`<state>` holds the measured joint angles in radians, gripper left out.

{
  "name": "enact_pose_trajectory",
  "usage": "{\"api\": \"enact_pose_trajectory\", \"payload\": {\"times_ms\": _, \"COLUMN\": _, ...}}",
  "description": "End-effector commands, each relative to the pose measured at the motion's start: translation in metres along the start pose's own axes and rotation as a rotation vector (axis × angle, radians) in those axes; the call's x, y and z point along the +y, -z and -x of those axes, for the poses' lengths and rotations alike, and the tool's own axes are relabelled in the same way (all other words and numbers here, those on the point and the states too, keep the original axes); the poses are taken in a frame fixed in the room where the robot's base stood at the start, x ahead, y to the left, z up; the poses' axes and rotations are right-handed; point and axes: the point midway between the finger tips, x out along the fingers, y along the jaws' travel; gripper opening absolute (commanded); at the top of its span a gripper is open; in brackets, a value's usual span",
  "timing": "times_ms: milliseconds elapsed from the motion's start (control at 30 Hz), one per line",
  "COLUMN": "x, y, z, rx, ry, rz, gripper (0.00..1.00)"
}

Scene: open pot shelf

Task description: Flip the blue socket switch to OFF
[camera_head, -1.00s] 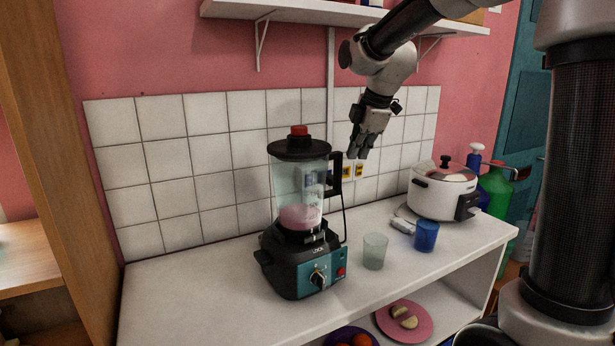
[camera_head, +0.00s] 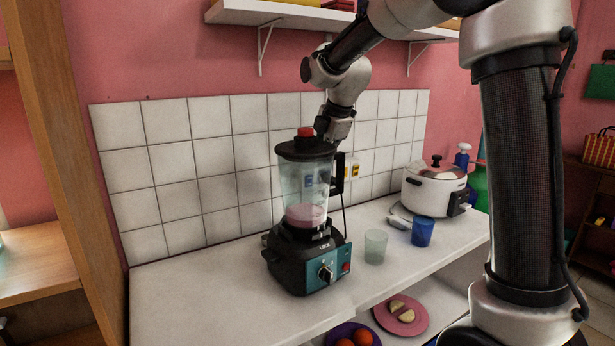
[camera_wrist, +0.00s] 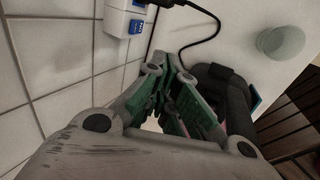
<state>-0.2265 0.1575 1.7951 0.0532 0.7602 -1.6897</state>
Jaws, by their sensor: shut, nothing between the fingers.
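The blue socket switch (camera_wrist: 137,26) shows in the wrist view, on a white socket box (camera_wrist: 117,22) on the tiled wall at the upper left. In the head view it appears as a blue patch (camera_head: 308,181) through the clear blender jar. Its position, on or off, is too small to tell. My gripper (camera_head: 327,132) points down by the wall, behind the blender lid, and its tips are hidden there. In the wrist view my gripper (camera_wrist: 170,62) has its fingers closed together and empty, below and right of the switch and apart from it.
The blender (camera_head: 303,245) stands on the counter (camera_head: 200,300) just in front of my gripper. A black cord (camera_wrist: 205,38) runs from the socket. A yellow switch (camera_head: 355,171), a pale cup (camera_head: 376,247), a blue cup (camera_head: 422,232) and a white cooker (camera_head: 434,190) are to the right.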

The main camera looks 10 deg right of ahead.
Motion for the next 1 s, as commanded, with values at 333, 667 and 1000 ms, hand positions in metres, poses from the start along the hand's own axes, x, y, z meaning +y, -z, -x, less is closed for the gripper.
{"api": "enact_pose_trajectory", "payload": {"times_ms": 333, "x": -0.001, "y": 0.000, "z": -0.043, "rx": 0.000, "ry": 0.005, "rz": 0.000, "gripper": 0.00}}
{"api": "enact_pose_trajectory", "payload": {"times_ms": 667, "x": 0.009, "y": 0.000, "z": -0.104, "rx": 0.000, "ry": -0.001, "rz": 0.000, "gripper": 0.00}}
{"api": "enact_pose_trajectory", "payload": {"times_ms": 1000, "x": 0.037, "y": 0.000, "z": -0.112, "rx": 0.000, "ry": 0.000, "rz": -0.001, "gripper": 0.00}}
